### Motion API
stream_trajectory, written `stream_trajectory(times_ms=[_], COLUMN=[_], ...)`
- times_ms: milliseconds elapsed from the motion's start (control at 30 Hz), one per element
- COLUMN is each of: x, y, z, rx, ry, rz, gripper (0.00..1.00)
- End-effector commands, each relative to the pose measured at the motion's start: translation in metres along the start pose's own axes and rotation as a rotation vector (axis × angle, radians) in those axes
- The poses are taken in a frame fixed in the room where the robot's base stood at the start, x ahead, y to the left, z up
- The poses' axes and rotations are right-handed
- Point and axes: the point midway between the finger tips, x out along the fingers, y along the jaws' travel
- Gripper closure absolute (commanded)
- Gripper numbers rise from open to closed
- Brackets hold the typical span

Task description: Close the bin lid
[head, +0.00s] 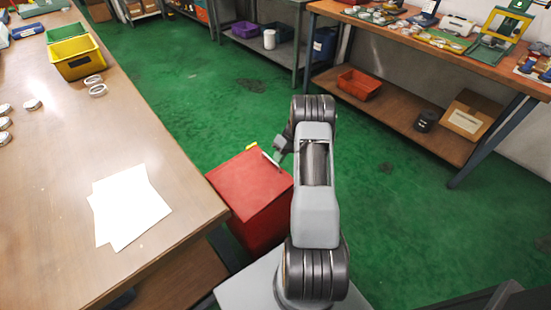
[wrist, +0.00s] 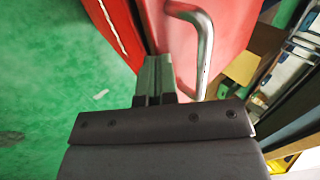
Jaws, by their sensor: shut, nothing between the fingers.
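The red bin (head: 258,222) stands on the floor beside the workbench. Its red lid (head: 245,183) lies over the top and looks flat or nearly flat in the head view. The lid also shows in the wrist view (wrist: 237,22), with a silver bar handle (wrist: 204,50). A dark line runs between the lid and the red part to its left; I cannot tell whether the lid is fully seated. My gripper (head: 280,147) is at the lid's far right edge, by the handle. In the wrist view its fingers (wrist: 157,70) are together and empty, beside the handle, not around it.
The wooden workbench (head: 150,130) at left holds white papers (head: 130,205), rings (head: 97,90) and a yellow bin (head: 78,60). A second bench (head: 440,65) with a lower shelf stands at the back right.

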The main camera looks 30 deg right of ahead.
Motion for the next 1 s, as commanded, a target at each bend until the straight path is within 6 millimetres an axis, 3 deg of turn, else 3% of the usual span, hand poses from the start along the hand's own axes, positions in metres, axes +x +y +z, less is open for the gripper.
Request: stream_trajectory(times_ms=[300,1000], x=[0.020,0.020], y=[0.018,0.023], z=[0.000,0.000], rx=[0.000,-0.001], ry=[0.000,-0.004], rz=[0.002,0.001], gripper=[1.00,1.00])
